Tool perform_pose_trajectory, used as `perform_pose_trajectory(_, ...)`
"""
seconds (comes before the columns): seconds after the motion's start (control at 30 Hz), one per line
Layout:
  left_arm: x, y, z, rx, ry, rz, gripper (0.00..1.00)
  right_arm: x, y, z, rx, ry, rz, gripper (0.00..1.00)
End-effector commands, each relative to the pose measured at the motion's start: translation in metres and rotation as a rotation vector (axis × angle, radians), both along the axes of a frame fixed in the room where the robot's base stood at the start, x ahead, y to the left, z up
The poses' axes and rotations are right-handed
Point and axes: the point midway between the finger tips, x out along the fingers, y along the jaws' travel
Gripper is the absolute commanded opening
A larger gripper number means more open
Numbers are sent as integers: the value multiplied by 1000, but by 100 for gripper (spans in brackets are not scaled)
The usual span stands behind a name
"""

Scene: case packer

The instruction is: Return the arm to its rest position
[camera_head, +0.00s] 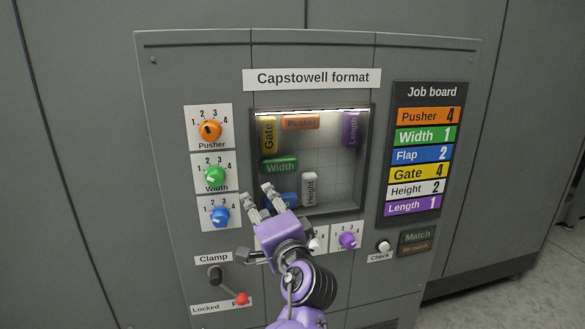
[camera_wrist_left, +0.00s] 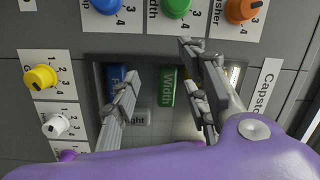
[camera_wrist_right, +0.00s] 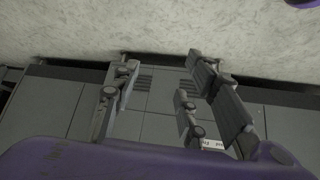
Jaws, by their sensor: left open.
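My left gripper (camera_head: 259,198) is open and empty, in front of the lower left of the recessed window (camera_head: 340,187) in the grey panel. Its fingers stand apart in the left wrist view too (camera_wrist_left: 160,62). Behind it the blue Flap block (camera_head: 287,202) is partly hidden, beside the upright white Height block (camera_head: 309,188). The green Width block (camera_head: 279,166) lies above the fingers. My right gripper (camera_wrist_right: 155,68) shows only in its own wrist view, with fingers apart and nothing between them, over floor and grey panels.
Orange (camera_head: 210,130), green (camera_head: 215,175) and blue (camera_head: 220,216) knobs stick out left of the window. A purple knob (camera_head: 347,240) and Check button (camera_head: 383,246) sit below right. The clamp lever's red ball (camera_head: 242,298) stands low left. The job board (camera_head: 385,160) is at right.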

Motion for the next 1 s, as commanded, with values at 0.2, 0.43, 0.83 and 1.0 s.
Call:
perform_pose_trajectory(0.2, -15, -9, -77, -353, -2, -201, 41, -1, 3, 8, 9, 6, -4, 40)
perform_pose_trajectory(0.43, -86, 3, -182, -756, 80, -296, 41, 5, 6, 26, 21, -5, -6, 40)
perform_pose_trajectory(0.83, -323, 57, -321, -1315, 280, -117, 41, 17, 11, 68, 30, -43, 4, 40)
perform_pose_trajectory(1.0, -426, 80, -353, -1356, 383, 9, 41, 30, 9, 86, 26, -74, 7, 40)
